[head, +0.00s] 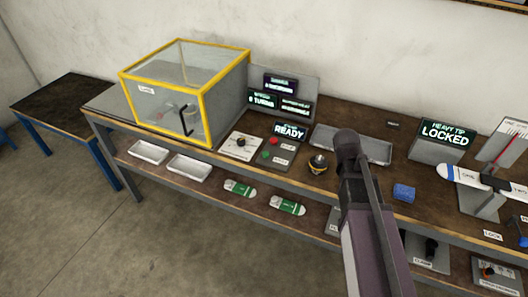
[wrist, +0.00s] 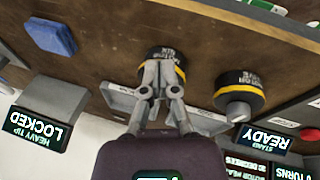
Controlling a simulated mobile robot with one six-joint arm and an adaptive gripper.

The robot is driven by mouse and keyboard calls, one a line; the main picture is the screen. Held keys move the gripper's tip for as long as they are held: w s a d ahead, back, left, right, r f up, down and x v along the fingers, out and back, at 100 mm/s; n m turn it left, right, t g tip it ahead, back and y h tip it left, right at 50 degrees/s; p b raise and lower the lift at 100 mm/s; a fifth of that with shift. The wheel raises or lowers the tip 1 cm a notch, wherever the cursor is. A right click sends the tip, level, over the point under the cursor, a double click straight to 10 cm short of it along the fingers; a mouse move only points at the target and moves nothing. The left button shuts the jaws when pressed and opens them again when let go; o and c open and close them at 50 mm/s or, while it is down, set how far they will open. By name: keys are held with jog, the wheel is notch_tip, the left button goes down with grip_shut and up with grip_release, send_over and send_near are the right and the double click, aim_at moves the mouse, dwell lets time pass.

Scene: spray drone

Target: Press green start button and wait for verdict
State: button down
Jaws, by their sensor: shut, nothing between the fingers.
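A green button (head: 264,155) sits on a dark panel on the bench, with a red button (head: 273,141) just behind it. A display (head: 289,131) behind the buttons reads READY; it also shows upside down in the wrist view (wrist: 264,139). My gripper (wrist: 160,68) is shut and empty, in front of a black and yellow motor (wrist: 176,53) in the wrist view; whether they touch is unclear. In the head view my arm hides the fingers, which are right of the button panel. The green button cannot be made out in the wrist view.
A yellow-framed clear box (head: 207,88) stands left of the panel. A second motor (head: 318,163) sits between the panel and my arm. A grey tray (head: 378,151) lies behind. A blue block (head: 404,192) and a LOCKED display (head: 447,133) are to the right.

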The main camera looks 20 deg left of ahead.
jog(key=w+a+r+n+t+h+p, duration=0.1)
jog(key=w+a+r+t, duration=0.15)
jog(key=a, duration=0.55)
jog(key=w+a+r+t, duration=0.1)
jog(key=w+a, duration=0.2)
jog(key=a, duration=0.4)
notch_tip(320, 180, up, 3)
jog(key=n+t, duration=0.2)
jog(key=t, duration=0.1)
send_over(265, 154)
jog(key=shift+r+p, duration=0.15)
jog(key=shift+p, duration=0.25)
jog(key=shift+f, duration=0.2)
notch_tip(265, 154, down, 8)
jog(key=b, duration=0.8)
jog(key=shift+f+b, duration=0.25)
jog(key=shift+b, duration=0.15)
jog(key=shift+f+b, duration=0.4)
